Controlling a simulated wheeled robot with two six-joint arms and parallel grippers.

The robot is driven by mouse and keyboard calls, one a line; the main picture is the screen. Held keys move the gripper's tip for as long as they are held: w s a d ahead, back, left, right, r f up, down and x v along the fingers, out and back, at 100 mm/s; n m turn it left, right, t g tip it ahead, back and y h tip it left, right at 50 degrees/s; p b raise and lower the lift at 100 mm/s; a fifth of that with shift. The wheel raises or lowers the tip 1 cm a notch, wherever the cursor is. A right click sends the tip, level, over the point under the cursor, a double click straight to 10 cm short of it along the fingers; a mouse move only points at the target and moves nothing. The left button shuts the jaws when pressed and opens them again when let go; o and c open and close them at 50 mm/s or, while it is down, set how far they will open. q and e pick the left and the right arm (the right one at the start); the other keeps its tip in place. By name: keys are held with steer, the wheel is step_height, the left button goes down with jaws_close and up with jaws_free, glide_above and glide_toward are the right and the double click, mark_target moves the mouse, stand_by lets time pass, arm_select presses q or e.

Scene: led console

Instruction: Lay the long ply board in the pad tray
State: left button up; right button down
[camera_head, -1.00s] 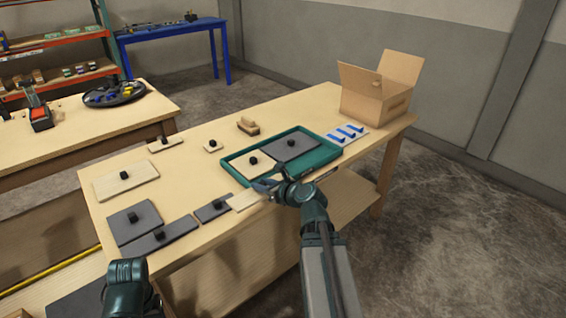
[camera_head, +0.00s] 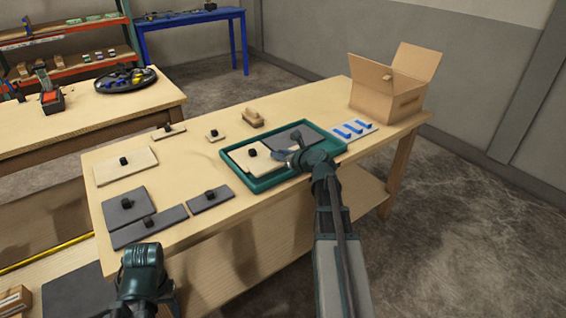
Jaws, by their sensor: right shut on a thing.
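The teal pad tray (camera_head: 263,184) lies near the front edge of the bench. My right gripper (camera_head: 287,157) is over the tray and shut on a pale ply board (camera_head: 266,168). The held board is at the tray's front part, partly hidden by the gripper. I cannot tell whether it touches the tray floor. A ply piece with a black knob (camera_head: 252,153) and a dark grey piece (camera_head: 308,133) with a black knob lie in the tray.
Dark boards (camera_head: 124,209) and a ply board (camera_head: 110,171) lie at the bench's left. Smaller ply pieces and a wooden block (camera_head: 253,117) lie behind the tray. A plate with blue strips (camera_head: 352,130) and an open carton (camera_head: 391,99) stand at the right.

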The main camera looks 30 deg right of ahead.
mark_target(280, 162)
steer(key=shift+f+b, duration=1.65)
steer(key=shift+f, duration=0.1)
steer(key=shift+f, duration=0.2)
steer(key=c, duration=0.6)
jaws_free()
steer(key=shift+r, duration=0.1)
steer(key=shift+r, duration=0.1)
steer(key=shift+s+r, duration=0.2)
steer(key=shift+s, duration=0.1)
steer(key=p+v, duration=0.4)
steer(key=v, duration=0.7)
steer(key=shift+s+p, duration=0.25)
steer(key=shift+p, duration=0.05)
